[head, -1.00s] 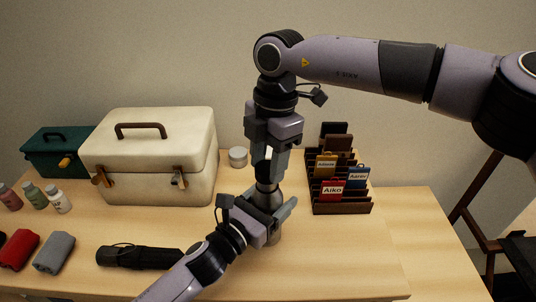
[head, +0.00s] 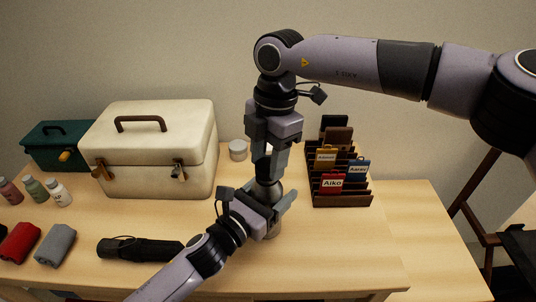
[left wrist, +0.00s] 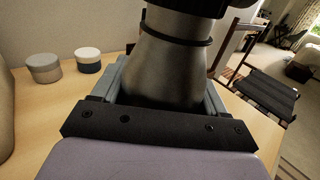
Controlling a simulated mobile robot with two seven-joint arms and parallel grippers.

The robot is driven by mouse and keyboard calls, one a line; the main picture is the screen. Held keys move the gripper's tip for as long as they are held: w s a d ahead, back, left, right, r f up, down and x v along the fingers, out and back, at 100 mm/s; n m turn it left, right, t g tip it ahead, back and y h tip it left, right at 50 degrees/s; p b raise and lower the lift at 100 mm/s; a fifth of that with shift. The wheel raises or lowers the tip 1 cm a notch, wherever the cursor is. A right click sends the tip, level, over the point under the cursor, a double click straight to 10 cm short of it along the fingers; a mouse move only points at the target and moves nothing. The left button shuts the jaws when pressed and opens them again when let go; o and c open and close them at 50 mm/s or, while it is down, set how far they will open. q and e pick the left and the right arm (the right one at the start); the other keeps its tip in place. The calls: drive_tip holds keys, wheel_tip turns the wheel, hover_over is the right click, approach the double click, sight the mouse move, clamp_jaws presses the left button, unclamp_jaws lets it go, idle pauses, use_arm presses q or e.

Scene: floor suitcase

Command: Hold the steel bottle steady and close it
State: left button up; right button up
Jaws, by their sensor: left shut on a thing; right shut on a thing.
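The steel bottle (head: 272,190) stands on the table in the middle of the head view, mostly hidden by my grippers. In the left wrist view its grey shoulder and neck (left wrist: 168,65) fill the middle, with a dark ring around the neck. My left gripper (head: 272,212) is shut on the bottle's body from the front left. My right gripper (head: 270,165) points straight down above it, shut on the dark cap (head: 268,181) at the bottle's top. I cannot tell whether the cap is fully seated.
A cream case (head: 155,150) and a green box (head: 55,147) stand at the left. A card rack (head: 342,199) stands right of the bottle. A small round tin (head: 238,150) is behind.

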drive_tip(key=shift+f, duration=0.2)
use_arm(q)
clamp_jaws()
use_arm(e)
drive_tip(key=shift+f, duration=0.1)
drive_tip(key=m, duration=0.7)
drive_tip(key=shift+t, duration=0.4)
drive_tip(key=shift+s+m, duration=0.1)
drive_tip(key=shift+m, duration=0.8)
use_arm(q)
drive_tip(key=shift+f, duration=0.1)
use_arm(e)
drive_tip(key=shift+s+a+m, duration=0.2)
drive_tip(key=shift+m, duration=0.35)
drive_tip(key=shift+s+a+m, duration=0.15)
drive_tip(key=shift+m, duration=0.7)
drive_tip(key=shift+w+d+m+t, duration=0.2)
drive_tip(key=shift+m+t, duration=0.1)
drive_tip(key=shift+m, duration=0.4)
